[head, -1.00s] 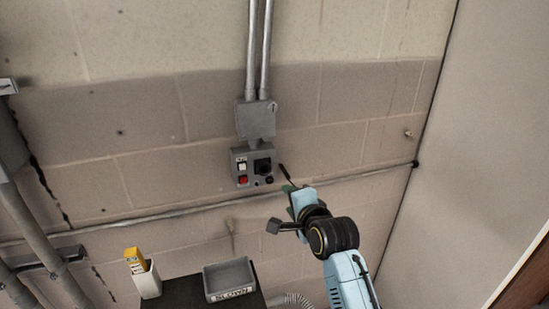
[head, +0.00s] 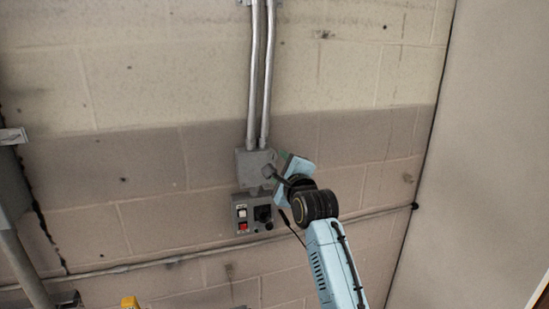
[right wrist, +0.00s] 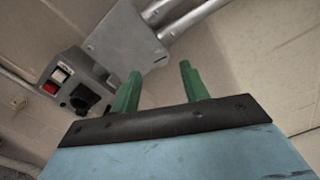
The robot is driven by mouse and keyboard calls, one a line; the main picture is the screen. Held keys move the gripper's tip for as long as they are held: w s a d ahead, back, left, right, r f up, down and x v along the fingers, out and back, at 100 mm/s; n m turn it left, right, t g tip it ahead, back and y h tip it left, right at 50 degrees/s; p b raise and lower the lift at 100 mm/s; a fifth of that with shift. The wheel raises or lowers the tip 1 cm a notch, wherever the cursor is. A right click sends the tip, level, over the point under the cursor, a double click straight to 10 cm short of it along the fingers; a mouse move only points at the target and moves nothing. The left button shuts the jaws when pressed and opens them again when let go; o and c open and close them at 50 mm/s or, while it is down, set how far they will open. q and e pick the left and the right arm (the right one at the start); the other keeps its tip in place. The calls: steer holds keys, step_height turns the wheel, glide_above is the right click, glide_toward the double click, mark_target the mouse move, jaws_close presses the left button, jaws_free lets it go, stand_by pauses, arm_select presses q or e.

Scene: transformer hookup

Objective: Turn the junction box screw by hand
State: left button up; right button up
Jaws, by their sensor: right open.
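The grey junction box (head: 246,166) is on the block wall at the foot of two metal conduits. It also shows in the right wrist view (right wrist: 122,42), beyond the fingertips. My right gripper (head: 283,156) is at the box's right side in the head view, partly covering that edge. In the right wrist view its two green fingers (right wrist: 160,70) are apart with nothing between them. I cannot make out the screw clearly; the gripper covers its area in the head view. My left gripper is not in view.
A grey control box (head: 241,212) with a white switch, a red button and a black knob is just below the junction box. Conduits (head: 259,80) rise above it. A horizontal pipe (head: 180,258) runs along the wall. The wall to the right is mostly clear.

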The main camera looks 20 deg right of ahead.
mark_target(272, 157)
steer(key=shift+w+a+p, duration=0.1)
steer(key=shift+w+p, duration=0.2)
steer(key=shift+w, duration=2.15)
jaws_close()
